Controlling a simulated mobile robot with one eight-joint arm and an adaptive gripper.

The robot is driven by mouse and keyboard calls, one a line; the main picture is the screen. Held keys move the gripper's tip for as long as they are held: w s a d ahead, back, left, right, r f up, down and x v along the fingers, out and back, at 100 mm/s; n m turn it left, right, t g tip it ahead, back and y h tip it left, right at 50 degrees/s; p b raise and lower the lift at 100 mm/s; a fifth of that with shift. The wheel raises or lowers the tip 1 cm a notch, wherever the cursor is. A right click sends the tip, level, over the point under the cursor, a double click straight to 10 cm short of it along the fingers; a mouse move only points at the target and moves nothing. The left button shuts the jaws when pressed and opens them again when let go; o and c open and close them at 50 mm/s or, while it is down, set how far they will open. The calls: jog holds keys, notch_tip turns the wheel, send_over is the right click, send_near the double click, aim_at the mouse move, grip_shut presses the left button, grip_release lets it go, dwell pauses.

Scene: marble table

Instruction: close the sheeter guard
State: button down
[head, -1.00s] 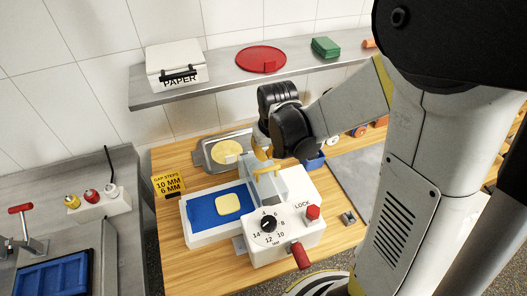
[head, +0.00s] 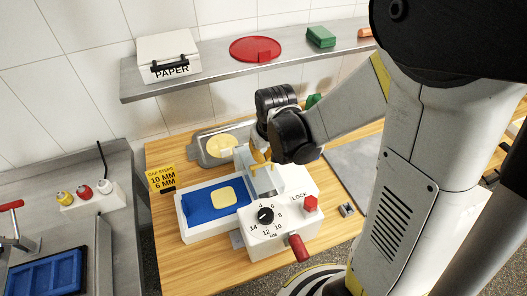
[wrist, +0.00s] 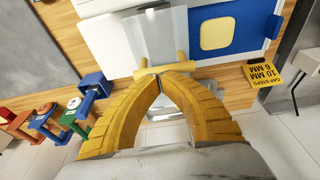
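The sheeter (head: 285,227) is a white machine with a black dial, a red LOCK button, a red crank knob and a blue belt (head: 197,207) bearing a flat yellow dough piece (head: 222,197). Its pale, see-through guard (head: 264,181) stands over the middle of the machine; its exact angle is hard to tell. The guard's yellow bar handle shows in the wrist view (wrist: 146,72). My gripper's yellow fingers (wrist: 164,78) come together at this bar, touching or nearly so. The bar runs across the fingertips, and I see no grip around it. In the head view my gripper (head: 261,157) partly hides the handle.
A metal tray with yellow dough (head: 220,147) lies behind the sheeter. A yellow gap-steps sign (head: 162,178) stands at left. A shelf above holds a paper box (head: 168,57) and a red disc (head: 255,48). Coloured stands (wrist: 75,115) sit beside the machine.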

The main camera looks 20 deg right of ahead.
jog(key=shift+r, duration=0.15)
notch_tip(320, 180, up, 14)
jog(key=s+m+g+b, duration=0.1)
jog(key=m+g+b, duration=0.2)
jog(key=m, duration=1.5)
jog(key=f+b, duration=0.1)
jog(key=f, duration=0.5)
jog(key=f+b, duration=0.1)
jog(key=f, duration=0.6)
jog(key=shift+s+f, duration=0.2)
jog(key=shift+f, duration=0.1)
jog(key=shift+f+b, duration=0.2)
jog(key=shift+b, duration=0.1)
